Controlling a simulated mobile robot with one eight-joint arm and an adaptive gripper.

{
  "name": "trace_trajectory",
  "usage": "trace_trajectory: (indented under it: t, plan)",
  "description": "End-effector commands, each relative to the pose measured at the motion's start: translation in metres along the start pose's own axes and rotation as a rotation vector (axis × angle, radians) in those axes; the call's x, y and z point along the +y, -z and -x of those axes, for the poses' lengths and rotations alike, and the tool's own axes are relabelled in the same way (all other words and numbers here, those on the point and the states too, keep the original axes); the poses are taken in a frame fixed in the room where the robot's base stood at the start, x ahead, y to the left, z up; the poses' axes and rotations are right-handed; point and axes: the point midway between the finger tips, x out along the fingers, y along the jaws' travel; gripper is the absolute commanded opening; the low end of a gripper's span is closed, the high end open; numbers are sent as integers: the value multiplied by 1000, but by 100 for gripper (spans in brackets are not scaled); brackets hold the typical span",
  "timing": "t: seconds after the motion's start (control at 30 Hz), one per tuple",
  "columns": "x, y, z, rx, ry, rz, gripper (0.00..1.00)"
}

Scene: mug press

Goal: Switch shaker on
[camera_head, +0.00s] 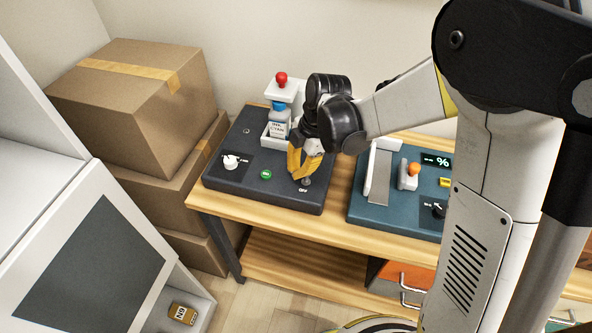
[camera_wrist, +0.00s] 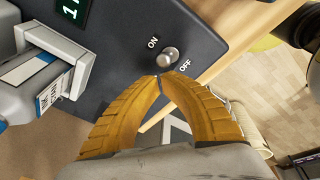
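The shaker is a dark box (camera_head: 228,182) on the wooden bench, with a white holder, a blue part and a red knob at its back. Its small metal toggle switch (camera_wrist: 168,56) sits between the ON and OFF labels in the wrist view. The switch also shows near the box's front right in the head view (camera_head: 306,181). I cannot tell surely which way its lever leans. My gripper (camera_wrist: 160,77) has its yellow fingertips together with nothing between them. The tips are close beside the switch, and I cannot tell whether they touch it.
A blue-green device (camera_head: 376,209) with an orange-topped lever stands to the right. Cardboard boxes (camera_head: 140,105) are stacked left of the bench. A grey-white cabinet (camera_head: 95,265) stands front left.

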Motion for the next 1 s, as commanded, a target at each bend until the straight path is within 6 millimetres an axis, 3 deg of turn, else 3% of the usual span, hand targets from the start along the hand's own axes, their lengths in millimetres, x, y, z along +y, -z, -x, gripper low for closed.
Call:
trace_trajectory:
  t: [0.57, 1.0]
  plan:
    - [2, 4, 15, 1, 0, 1, 0]
    - [4, 9, 16, 1, 0, 1, 0]
